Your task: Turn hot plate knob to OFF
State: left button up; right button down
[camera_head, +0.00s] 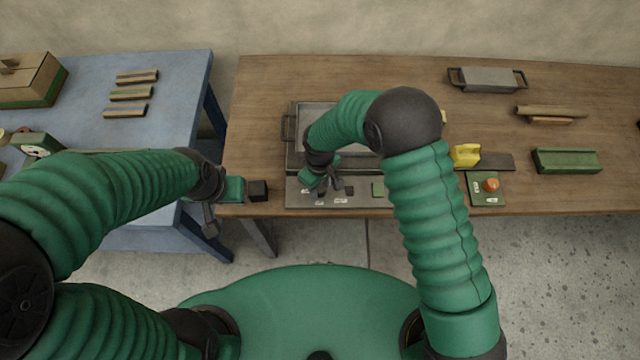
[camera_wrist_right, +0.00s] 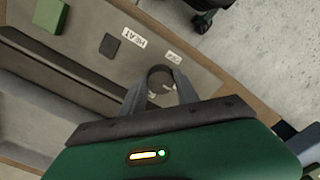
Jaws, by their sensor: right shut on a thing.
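The hot plate's grey front panel (camera_head: 300,200) runs along the table's front edge, below a grey pan-like unit (camera_head: 293,150) with side handles. My right gripper (camera_head: 322,187) is at the left part of this panel. In the right wrist view its fingers (camera_wrist_right: 160,88) are shut on the dark round knob (camera_wrist_right: 160,74). A white "HEAT" label (camera_wrist_right: 133,37) and a smaller label (camera_wrist_right: 174,57), too small to read, lie beside it. The knob's pointing direction cannot be made out. My left gripper (camera_head: 232,191) hangs near the table's left front corner; its opening is unclear.
The panel also has a dark square (camera_head: 349,190) and a green square (camera_head: 378,190). To the right are a yellow object (camera_head: 465,155) and a green box with an orange-red knob (camera_head: 491,185). A blue table (camera_head: 170,75) stands at left, a gap between.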

jog(key=shift+w+r+n, duration=0.1)
jog(key=shift+w+n, duration=0.1)
jog(key=shift+n, duration=0.1)
jog(key=n, duration=0.3)
jog(key=shift+a+r+p, duration=0.1)
jog(key=shift+a+p, duration=0.05)
jog(key=shift+p, duration=0.2)
jog(key=n+p, duration=0.1)
jog(key=n, duration=0.4)
jog(key=n+p, duration=0.1)
jog(key=n, duration=0.4)
jog(key=n+p, duration=0.1)
jog(key=n, duration=0.3)
jog(key=shift+w, duration=0.1)
